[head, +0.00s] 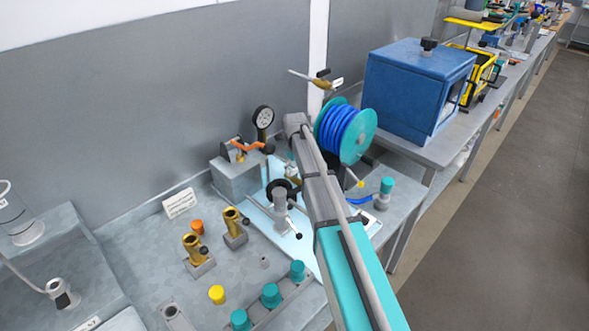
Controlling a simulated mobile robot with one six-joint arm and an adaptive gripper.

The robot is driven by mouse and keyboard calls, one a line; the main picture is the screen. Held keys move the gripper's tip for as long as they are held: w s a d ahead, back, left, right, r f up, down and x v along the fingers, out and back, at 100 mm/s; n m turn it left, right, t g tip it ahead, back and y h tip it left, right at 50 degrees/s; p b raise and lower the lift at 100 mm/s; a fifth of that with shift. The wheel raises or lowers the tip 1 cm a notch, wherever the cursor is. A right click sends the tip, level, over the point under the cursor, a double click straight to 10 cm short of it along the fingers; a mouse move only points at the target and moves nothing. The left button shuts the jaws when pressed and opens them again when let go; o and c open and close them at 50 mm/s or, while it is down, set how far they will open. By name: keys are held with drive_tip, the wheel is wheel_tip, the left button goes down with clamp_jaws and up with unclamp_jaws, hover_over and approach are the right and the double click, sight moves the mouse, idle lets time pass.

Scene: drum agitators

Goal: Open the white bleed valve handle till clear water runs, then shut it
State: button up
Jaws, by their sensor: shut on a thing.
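I cannot single out the white bleed valve handle with certainty. A pale rod (303,76) with a brown and black fitting and a small white tag shows by the wall post above my arm. Near the middle of the bench, a grey upright cylinder (280,208) stands by a black ring (278,187) on a pale blue sheet. Small brass-coloured parts (292,172) show beside my arm, partly hidden by it. My arm reaches up from the bottom right across this area. My gripper is hidden behind the arm links, and no running water can be made out.
A grey block (238,176) with an orange lever and a round gauge (263,117) stand left of my arm. A blue hose reel (346,131) is close on its right. Brass fittings (193,248) and teal caps (271,294) stand in front. A blue cabinet (405,92) stands beyond.

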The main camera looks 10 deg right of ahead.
sight(295, 169)
drive_tip(key=shift+s, duration=0.15)
drive_tip(key=o, duration=0.8)
drive_tip(key=shift+r, duration=0.2)
drive_tip(key=shift+r+p, duration=0.45)
drive_tip(key=shift+p, duration=0.2)
drive_tip(key=r+p, duration=0.8)
drive_tip(key=shift+w, duration=0.2)
drive_tip(key=shift+r+p, duration=0.45)
drive_tip(key=shift+p, duration=0.05)
